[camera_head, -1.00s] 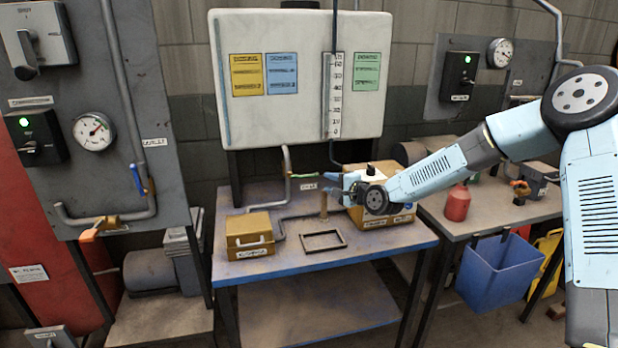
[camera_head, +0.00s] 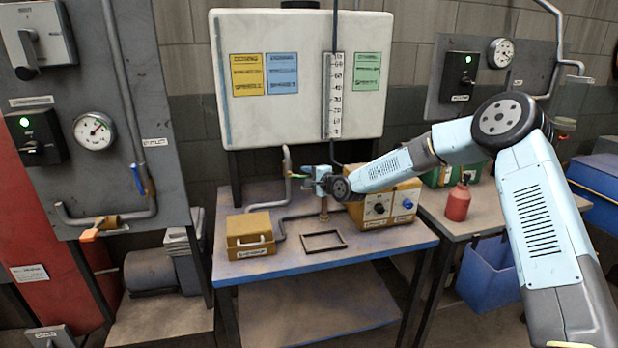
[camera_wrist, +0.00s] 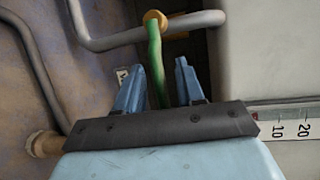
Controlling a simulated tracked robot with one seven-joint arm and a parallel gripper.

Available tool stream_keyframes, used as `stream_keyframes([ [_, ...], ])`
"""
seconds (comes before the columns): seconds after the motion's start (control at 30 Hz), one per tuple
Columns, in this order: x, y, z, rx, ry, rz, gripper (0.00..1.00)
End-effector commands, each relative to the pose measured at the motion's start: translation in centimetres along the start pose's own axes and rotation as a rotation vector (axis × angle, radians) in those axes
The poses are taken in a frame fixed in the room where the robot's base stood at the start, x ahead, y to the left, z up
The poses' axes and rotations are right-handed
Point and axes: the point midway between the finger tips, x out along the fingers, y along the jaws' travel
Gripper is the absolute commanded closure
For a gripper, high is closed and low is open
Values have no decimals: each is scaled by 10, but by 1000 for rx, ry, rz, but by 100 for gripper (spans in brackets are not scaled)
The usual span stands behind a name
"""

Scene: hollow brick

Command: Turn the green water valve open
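The green valve handle (camera_wrist: 154,60) hangs from a brass fitting (camera_wrist: 156,20) on a grey pipe (camera_wrist: 195,22) in the wrist view. My gripper (camera_wrist: 157,75) is open. The handle runs down into the gap between its two blue fingers, nearer the left finger. Its lower end is hidden behind the dark bar at the gripper's base. I see no clear sign of the fingers pressing on it. In the head view my gripper (camera_head: 308,178) is at the valve above the table, and covers most of the handle.
The blue-edged table (camera_head: 370,245) holds a yellow box (camera_head: 250,232), a black frame (camera_head: 324,240) and a yellow device with knobs (camera_head: 390,205). A white tank (camera_head: 300,110) with a scale (camera_head: 335,95) rises behind. A red bottle (camera_head: 457,203) stands to the right.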

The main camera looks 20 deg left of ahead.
Motion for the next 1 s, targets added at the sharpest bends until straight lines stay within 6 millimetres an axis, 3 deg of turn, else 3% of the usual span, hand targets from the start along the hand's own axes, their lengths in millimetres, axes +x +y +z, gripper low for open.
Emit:
stream_keyframes([
  [0.23, 0, 0, 0, 0, 1, 0, 62],
  [0.63, 0, 0, -1, 1, 1, 1, 100],
  [1.0, 0, 2, -1, 1, 1, 3, 100],
])
